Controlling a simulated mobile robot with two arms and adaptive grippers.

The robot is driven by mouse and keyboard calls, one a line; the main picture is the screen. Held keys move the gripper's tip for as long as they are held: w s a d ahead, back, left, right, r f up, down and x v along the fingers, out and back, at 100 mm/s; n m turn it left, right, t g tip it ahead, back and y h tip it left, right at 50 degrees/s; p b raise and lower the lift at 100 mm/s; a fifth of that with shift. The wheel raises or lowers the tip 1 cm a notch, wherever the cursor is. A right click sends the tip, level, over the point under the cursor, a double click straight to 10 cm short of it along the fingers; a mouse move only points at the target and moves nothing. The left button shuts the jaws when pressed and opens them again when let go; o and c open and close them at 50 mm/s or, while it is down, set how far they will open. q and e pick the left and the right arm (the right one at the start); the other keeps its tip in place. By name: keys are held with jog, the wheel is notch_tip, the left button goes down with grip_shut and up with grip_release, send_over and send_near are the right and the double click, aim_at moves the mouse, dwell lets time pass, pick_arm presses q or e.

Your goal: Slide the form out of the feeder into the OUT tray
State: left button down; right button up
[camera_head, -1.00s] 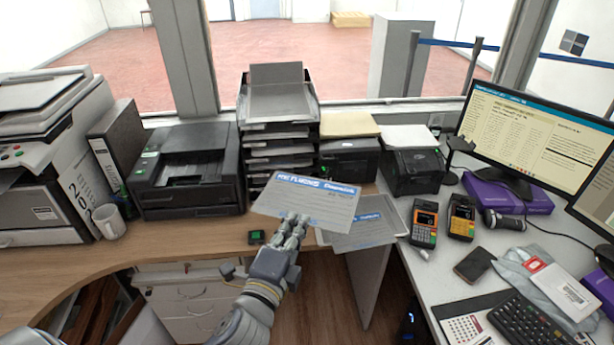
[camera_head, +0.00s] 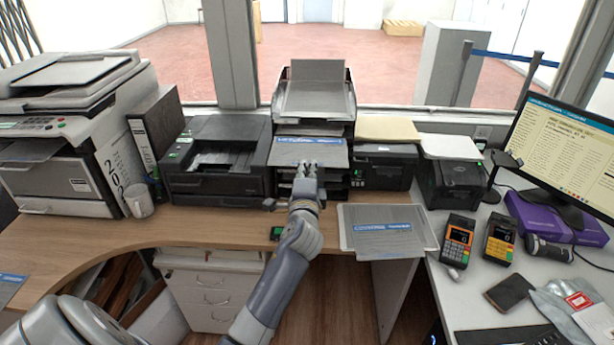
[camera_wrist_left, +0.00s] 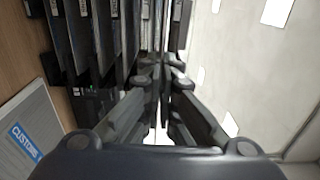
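A form (camera_head: 309,151) with a blue header lies level at an upper slot of the black tray stack (camera_head: 355,112). My left gripper (camera_head: 305,172) is at its near edge, fingers shut on it. In the left wrist view the fingers (camera_wrist_left: 162,78) are together beside the stack's shelves (camera_wrist_left: 98,35); the form shows there edge-on at most. How far the form is inside the slot is unclear. No OUT label is readable, and I cannot tell which thing is the feeder. My right gripper is not in view.
Another blue-headed form (camera_head: 388,240) lies at the counter edge; the left wrist view shows its CUSTOMS header (camera_wrist_left: 22,140). A black printer (camera_head: 215,160) stands left of the stack, other black machines (camera_head: 455,185) right. Payment terminals (camera_head: 459,240) stand at right.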

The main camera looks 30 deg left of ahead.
aim_at(310, 139)
pick_arm(q)
jog(key=x, duration=0.2)
jog(key=shift+w+a+b, duration=0.15)
jog(key=shift+w+b, duration=0.2)
jog(key=b+x, duration=0.1)
jog(key=x, duration=0.4)
jog(key=shift+f+b, duration=0.15)
jog(key=shift+b, duration=0.25)
jog(key=b+x, duration=0.2)
jog(key=x, duration=0.3)
jog(key=shift+f, duration=0.1)
jog(key=shift+b+x, duration=0.4)
jog(key=shift+x, duration=0.45)
jog(key=c, duration=1.8)
grip_release()
jog(key=shift+o, duration=0.4)
